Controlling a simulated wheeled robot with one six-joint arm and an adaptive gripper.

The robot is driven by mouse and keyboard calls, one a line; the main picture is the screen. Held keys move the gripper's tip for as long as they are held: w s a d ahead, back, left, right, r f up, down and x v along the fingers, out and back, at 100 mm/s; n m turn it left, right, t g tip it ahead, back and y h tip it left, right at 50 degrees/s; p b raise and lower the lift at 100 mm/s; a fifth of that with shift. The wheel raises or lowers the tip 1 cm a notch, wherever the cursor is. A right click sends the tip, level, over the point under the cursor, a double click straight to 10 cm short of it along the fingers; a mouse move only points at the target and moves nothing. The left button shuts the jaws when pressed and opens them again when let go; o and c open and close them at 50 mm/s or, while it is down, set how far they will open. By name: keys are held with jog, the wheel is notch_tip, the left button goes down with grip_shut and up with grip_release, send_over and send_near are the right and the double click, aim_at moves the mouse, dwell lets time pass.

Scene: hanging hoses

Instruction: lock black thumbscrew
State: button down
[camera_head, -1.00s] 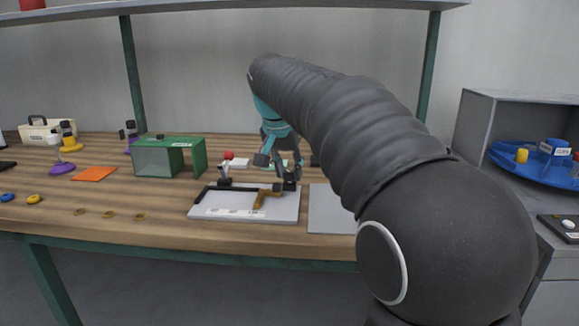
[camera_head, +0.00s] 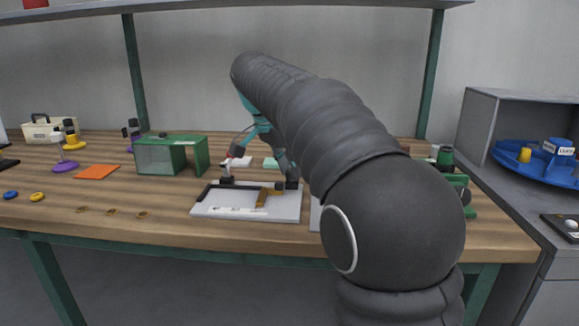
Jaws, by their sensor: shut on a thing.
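A white board (camera_head: 235,211) lies on the wooden bench in front of my arm. A dark post-like fitting (camera_head: 226,181) stands at its back left, and another dark fitting (camera_head: 291,184) stands at its back right. A black bar and a brown-orange piece (camera_head: 263,198) lie on the board. My gripper (camera_head: 229,168) is at the top of the back left fitting, shut on a small dark part there, which looks like the black thumbscrew. The part is too small and too covered by the fingers to tell how it is turned.
A green box-like fixture (camera_head: 185,155) stands left of the board. An orange sheet (camera_head: 97,172), purple and yellow stands and small rings lie further left. A grey cabinet with a blue tray (camera_head: 530,165) stands at the right. My arm hides part of the bench.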

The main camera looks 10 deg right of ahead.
dwell(0.3)
jog(key=c, duration=0.8)
grip_release()
jog(key=shift+c, duration=0.2)
jog(key=v, duration=1.2)
jog(key=shift+d, duration=0.1)
